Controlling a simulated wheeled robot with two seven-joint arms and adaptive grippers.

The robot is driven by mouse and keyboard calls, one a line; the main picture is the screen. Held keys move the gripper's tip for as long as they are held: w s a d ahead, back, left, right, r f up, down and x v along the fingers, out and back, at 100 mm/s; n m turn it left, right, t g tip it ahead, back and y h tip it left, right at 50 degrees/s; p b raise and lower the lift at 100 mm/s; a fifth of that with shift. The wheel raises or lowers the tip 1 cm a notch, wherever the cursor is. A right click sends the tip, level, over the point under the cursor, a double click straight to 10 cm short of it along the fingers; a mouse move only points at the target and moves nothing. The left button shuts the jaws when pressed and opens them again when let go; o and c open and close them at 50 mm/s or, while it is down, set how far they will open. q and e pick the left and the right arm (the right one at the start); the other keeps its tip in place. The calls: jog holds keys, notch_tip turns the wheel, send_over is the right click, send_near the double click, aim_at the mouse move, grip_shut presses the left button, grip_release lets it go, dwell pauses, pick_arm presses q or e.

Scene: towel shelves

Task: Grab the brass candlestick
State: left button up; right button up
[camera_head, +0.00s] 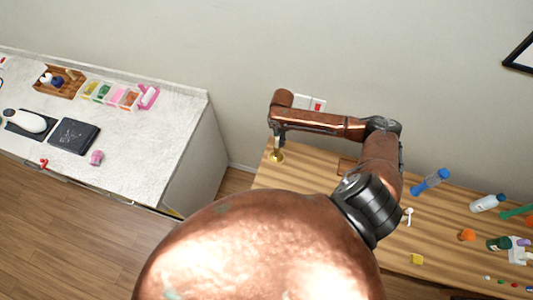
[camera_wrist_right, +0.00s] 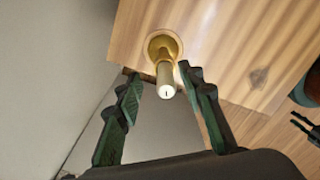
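The brass candlestick (camera_head: 277,155) stands at the left end of the wooden table in the head view, below my right gripper (camera_head: 277,138). In the right wrist view the candlestick (camera_wrist_right: 163,46) has a round brass base and a pale candle (camera_wrist_right: 166,80) pointing towards the camera. My right gripper (camera_wrist_right: 160,105) is open, with one green-padded finger on each side of the candle. The candle's tip lies between the fingers, with visible gaps on both sides. My left gripper is not in view.
The wooden table (camera_head: 437,262) holds a blue bottle (camera_head: 430,181), a white bottle (camera_head: 487,203) and small items to the right. A wall is close behind. A white counter (camera_head: 130,170) with trays stands at left, separated by a floor gap.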

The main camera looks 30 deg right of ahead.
aim_at(277, 147)
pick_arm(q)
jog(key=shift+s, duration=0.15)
pick_arm(e)
jog(key=shift+o, duration=0.7)
jog(key=shift+w+a+f, duration=0.1)
jog(key=shift+w+f, duration=0.05)
jog(key=shift+a+f, duration=0.1)
jog(key=shift+f, duration=0.2)
jog(key=shift+f+p, duration=0.3)
jog(key=shift+f, duration=0.55)
jog(key=f, duration=0.1)
jog(key=f+p, duration=0.1)
jog(key=f, duration=0.2)
jog(key=shift+s+a+f, duration=0.15)
jog(key=shift+s, duration=0.15)
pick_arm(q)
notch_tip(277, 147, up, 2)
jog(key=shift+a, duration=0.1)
pick_arm(e)
jog(key=shift+f, duration=0.5)
jog(key=shift+c, duration=0.7)
grip_shut()
